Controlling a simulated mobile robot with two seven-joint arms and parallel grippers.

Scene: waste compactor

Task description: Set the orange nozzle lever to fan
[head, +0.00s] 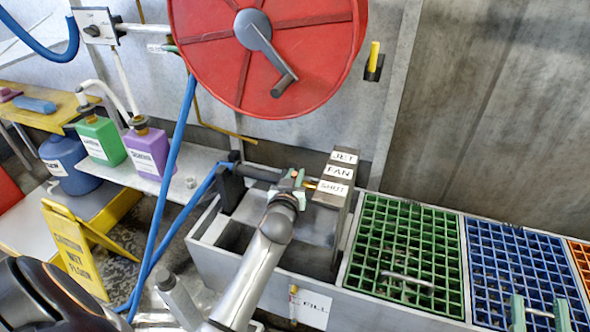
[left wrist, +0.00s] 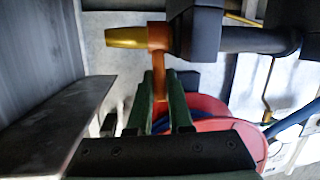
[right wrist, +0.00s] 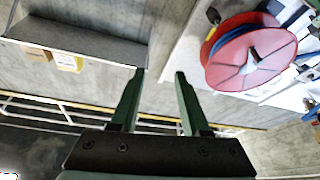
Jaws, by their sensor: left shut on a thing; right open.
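The orange nozzle lever (left wrist: 160,72) hangs from an orange collar beside the brass nozzle tip (left wrist: 125,38) in the left wrist view. My left gripper (left wrist: 161,88) is shut on the lever, with its green fingers on either side of it. In the head view the left gripper (head: 290,181) covers most of the lever, and its exact angle is hard to tell. The brass tip points right toward the block with the JET label (head: 343,157), FAN label (head: 338,171) and SHUT label (head: 333,188). My right gripper (head: 540,312) is open and empty, above the blue grate.
A red hose reel (head: 268,55) hangs above the nozzle. A blue hose (head: 172,165) runs down at the left. Green grate (head: 405,250) and blue grate (head: 525,265) lie to the right. A yellow wet-floor sign (head: 75,250) and coloured jugs stand at the left.

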